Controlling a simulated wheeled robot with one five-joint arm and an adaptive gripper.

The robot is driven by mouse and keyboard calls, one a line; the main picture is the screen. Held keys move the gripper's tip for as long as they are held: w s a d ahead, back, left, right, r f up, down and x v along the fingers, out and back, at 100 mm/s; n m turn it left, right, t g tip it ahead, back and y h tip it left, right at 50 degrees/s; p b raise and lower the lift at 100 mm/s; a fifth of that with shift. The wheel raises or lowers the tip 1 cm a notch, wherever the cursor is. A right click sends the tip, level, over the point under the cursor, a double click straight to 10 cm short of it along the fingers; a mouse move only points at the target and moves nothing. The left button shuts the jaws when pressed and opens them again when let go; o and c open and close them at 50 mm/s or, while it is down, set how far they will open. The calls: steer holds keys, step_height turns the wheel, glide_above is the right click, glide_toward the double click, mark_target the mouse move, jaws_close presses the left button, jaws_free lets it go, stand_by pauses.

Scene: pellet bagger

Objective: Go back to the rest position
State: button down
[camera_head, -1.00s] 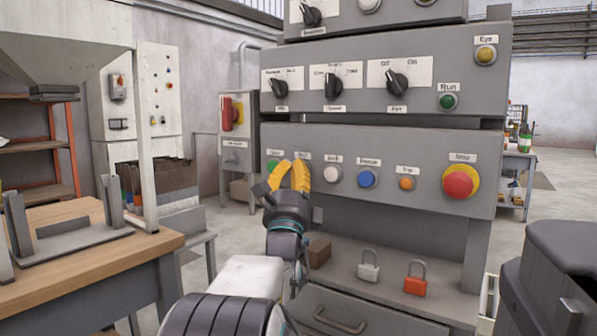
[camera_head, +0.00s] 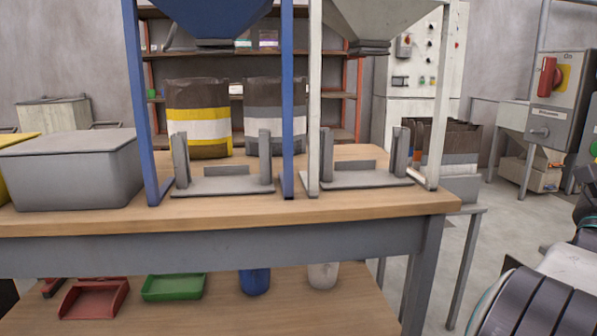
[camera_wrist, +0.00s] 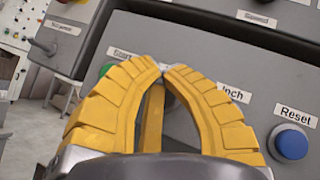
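My gripper (camera_wrist: 162,68) shows in the wrist view. Its two yellow fingers bend inward and their tips meet, with nothing seen held between them. It points at a grey control panel (camera_wrist: 200,125). A green button (camera_wrist: 106,69) is partly hidden behind the left finger. A label reading "Inch" (camera_wrist: 234,92) is right of the tips; a small pale part shows just behind them. A blue button (camera_wrist: 291,142) under a "Reset" label is at the right. I cannot tell whether the tips touch the panel. In the head view the gripper is out of frame.
The head view shows a wooden bench (camera_head: 330,207) with a blue-framed hopper (camera_head: 222,15), a grey lidded box (camera_head: 75,170) and bags (camera_head: 197,115). Red and green trays (camera_head: 174,287) lie on the lower shelf. A box with a red switch (camera_head: 560,85) stands right.

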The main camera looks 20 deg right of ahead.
steer(key=w+a+r+n+t+y+p, duration=0.2)
steer(key=w+a+n+t+y+p, duration=0.1)
steer(key=w+a+n+y+p, duration=0.55)
steer(key=w+a+r+n+t+y+p, duration=0.1)
steer(key=w+a+n+t+y+p, duration=0.2)
steer(key=w+a+n+p, duration=0.65)
steer(key=w+a+n+y+p, duration=0.4)
steer(key=w+a+y+p, duration=0.1)
steer(key=w+a+p, duration=0.1)
steer(key=s+a+n+g+y+p, duration=0.25)
steer(key=a+n+p, duration=0.3)
steer(key=a, duration=0.35)
steer(key=s+a+n+g+y+p, duration=0.1)
steer(key=s+a+n+y+p, duration=0.3)
steer(key=a+n, duration=0.35)
steer(key=s+a+r+n+g+y+p, duration=0.1)
steer(key=s+a+n+g+p, duration=0.3)
steer(key=s+a+n+p, duration=0.4)
steer(key=shift+s+a+r+y+p, duration=0.4)
steer(key=shift+s+a, duration=0.1)
steer(key=shift+s, duration=0.6)
steer(key=shift+d, duration=0.15)
